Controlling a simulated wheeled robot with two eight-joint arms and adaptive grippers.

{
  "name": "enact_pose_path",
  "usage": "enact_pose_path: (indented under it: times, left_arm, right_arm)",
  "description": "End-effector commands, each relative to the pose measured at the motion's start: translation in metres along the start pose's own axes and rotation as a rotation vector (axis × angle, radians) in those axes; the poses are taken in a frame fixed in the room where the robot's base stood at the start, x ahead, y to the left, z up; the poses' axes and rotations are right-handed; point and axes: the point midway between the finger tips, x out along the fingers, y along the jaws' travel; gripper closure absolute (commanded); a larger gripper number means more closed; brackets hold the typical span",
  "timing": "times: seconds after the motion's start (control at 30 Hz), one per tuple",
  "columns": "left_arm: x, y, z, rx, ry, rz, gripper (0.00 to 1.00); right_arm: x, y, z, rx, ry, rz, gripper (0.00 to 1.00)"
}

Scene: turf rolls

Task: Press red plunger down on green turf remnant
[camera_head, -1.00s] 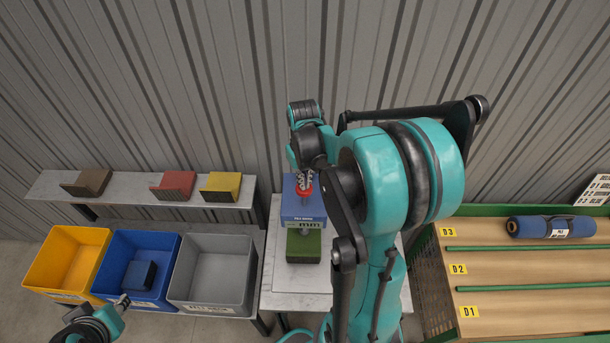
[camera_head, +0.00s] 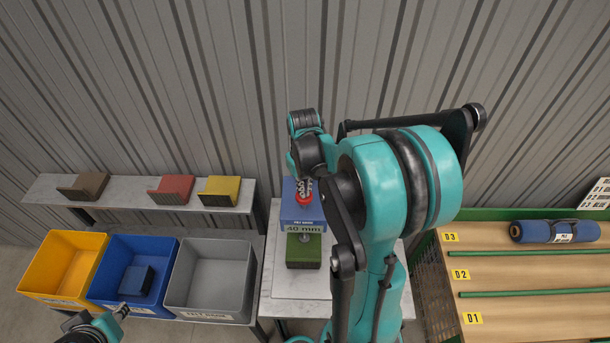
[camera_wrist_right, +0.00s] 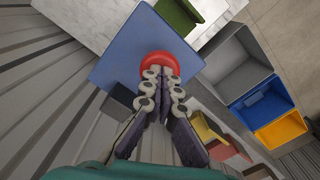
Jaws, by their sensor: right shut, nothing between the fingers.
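The red plunger (camera_head: 304,198) is a round red button on top of a blue press housing (camera_head: 288,212). It also shows in the right wrist view (camera_wrist_right: 159,60). My right gripper (camera_head: 303,185) is shut with its fingertips at the plunger; in the right wrist view the fingertips (camera_wrist_right: 160,72) overlap its edge and appear to touch it. The green turf remnant (camera_head: 304,252) lies below the housing on the white table, with a grey presser foot on its top.
Yellow (camera_head: 64,266), blue (camera_head: 108,300) and grey bins (camera_head: 210,285) stand left; a dark blue block (camera_head: 137,281) lies in the blue one. Brown, red and yellow holders sit on a shelf (camera_head: 130,200). A blue roll (camera_head: 555,231) lies on the rack at right.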

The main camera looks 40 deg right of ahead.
Motion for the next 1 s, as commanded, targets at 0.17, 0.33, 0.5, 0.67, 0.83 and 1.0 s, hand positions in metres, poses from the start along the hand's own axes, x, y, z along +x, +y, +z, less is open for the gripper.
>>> enact_pose_path:
  times: [0.17, 0.33, 0.5, 0.67, 0.83, 1.0]
  left_arm:
    - [-0.001, 0.000, -0.001, 0.000, 0.000, 0.000, 0.70]
    - [-0.014, 0.000, -0.010, 0.000, 0.000, 0.000, 0.70]
    - [-0.028, 0.000, -0.020, 0.000, 0.000, 0.000, 0.70]
    - [-0.039, 0.000, -0.028, 0.000, 0.000, 0.000, 0.70]
    - [-0.052, 0.000, -0.037, 0.000, 0.000, 0.000, 0.70]
    - [-0.065, 0.000, -0.046, 0.000, 0.000, 0.000, 0.70]
  right_arm:
    - [-0.002, 0.000, 0.000, 0.000, 0.001, 0.000, 1.00]
    - [-0.023, 0.000, 0.000, 0.000, 0.001, 0.000, 1.00]
    - [-0.045, 0.000, 0.000, 0.000, 0.001, 0.000, 1.00]
    - [-0.065, 0.000, 0.000, 0.000, 0.001, 0.000, 1.00]
    - [-0.086, 0.000, 0.000, 0.000, 0.000, 0.000, 1.00]
    - [-0.108, 0.000, 0.000, 0.000, 0.000, 0.000, 1.00]
